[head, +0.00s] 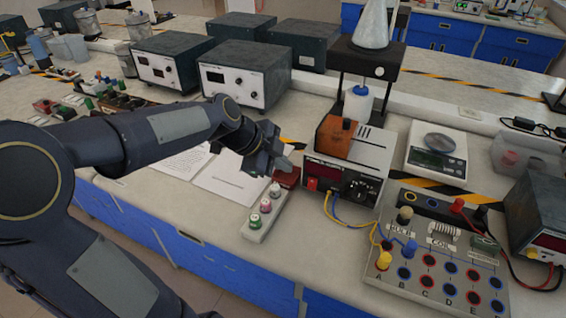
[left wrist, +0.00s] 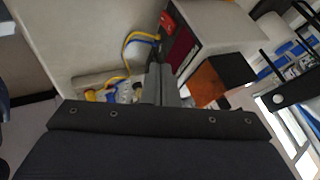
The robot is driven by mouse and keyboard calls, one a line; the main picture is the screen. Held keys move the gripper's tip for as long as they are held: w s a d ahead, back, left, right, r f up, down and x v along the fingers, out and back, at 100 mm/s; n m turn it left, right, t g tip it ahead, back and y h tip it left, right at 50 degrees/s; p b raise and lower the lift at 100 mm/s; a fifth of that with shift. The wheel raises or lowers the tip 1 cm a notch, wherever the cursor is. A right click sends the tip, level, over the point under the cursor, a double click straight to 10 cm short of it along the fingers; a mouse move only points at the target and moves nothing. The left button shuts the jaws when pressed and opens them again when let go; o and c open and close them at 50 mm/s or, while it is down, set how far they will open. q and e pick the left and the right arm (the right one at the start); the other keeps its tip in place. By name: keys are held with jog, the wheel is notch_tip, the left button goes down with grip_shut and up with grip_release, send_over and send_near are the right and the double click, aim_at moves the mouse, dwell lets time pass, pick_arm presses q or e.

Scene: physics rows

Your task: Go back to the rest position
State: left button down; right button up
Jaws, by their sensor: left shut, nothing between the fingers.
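My left gripper (head: 282,163) reaches in from the left and hangs above the bench, near the front left of a white power supply (head: 345,170). Its fingers are shut with nothing between them; they also show shut in the left wrist view (left wrist: 160,84). Below and just in front of it is a small grey rack (head: 262,212) with several coloured-top pieces. A dark red block (head: 288,177) lies by the fingertips; I cannot tell whether they touch. My right gripper is not in view.
An orange block (head: 336,137) sits on the power supply, with a stand and flask (head: 372,25) behind. A circuit board with sockets (head: 436,255) and a scale (head: 436,150) are at right. Papers (head: 228,178) lie under my left arm. Two meter boxes (head: 246,75) stand behind.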

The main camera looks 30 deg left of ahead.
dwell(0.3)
pick_arm(q)
jog(key=s+d+n+p, duration=0.2)
jog(key=s+n, duration=0.7)
jog(key=s, duration=0.1)
jog(key=s+d+n+p, duration=0.1)
jog(key=s+d+n, duration=0.2)
jog(key=s+n, duration=0.5)
jog(key=s, duration=0.3)
jog(key=shift+s+r+n+g+y+p, duration=0.15)
jog(key=shift+s+n+g+y+p, duration=0.15)
jog(key=shift+n+g+y+p, duration=0.1)
